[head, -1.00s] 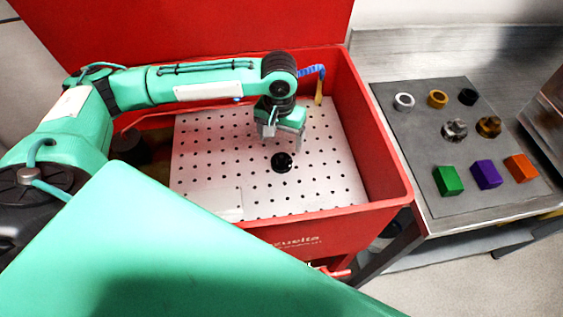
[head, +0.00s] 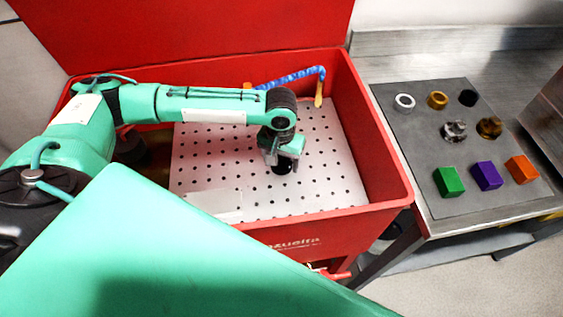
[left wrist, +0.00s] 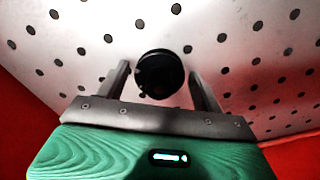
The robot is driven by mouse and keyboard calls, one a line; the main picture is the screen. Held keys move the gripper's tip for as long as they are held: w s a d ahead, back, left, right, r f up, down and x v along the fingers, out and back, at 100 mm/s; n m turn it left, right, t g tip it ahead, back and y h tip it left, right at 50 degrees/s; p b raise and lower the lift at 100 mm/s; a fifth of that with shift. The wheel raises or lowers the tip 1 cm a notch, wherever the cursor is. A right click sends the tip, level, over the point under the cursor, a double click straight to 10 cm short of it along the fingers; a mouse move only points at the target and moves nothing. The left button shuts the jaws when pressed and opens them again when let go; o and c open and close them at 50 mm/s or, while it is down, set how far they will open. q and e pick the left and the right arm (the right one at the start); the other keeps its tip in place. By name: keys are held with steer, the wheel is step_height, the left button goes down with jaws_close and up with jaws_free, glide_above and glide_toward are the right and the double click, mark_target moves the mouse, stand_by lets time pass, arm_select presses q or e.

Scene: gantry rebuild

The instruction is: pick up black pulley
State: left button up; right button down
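The black pulley (head: 281,167) lies on the perforated white plate inside the red bin. In the left wrist view the pulley (left wrist: 160,74) is a round black disc between the fingertips. My left gripper (head: 283,164) is low over the plate at the pulley and partly hides it in the head view. In the left wrist view the left gripper (left wrist: 162,80) is open, with one finger on each side of the pulley and a gap visible on both sides. My right gripper is not in view.
The red bin (head: 385,185) has raised walls around the perforated plate (head: 320,185). A blue hose (head: 290,78) hangs at the back wall. To the right, a grey mat (head: 425,150) holds rings, other round parts, and green (head: 448,181), purple (head: 487,175) and orange (head: 521,168) blocks.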

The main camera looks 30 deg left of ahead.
arm_select(q)
steer(key=c, duration=1)
steer(key=shift+r, duration=0.15)
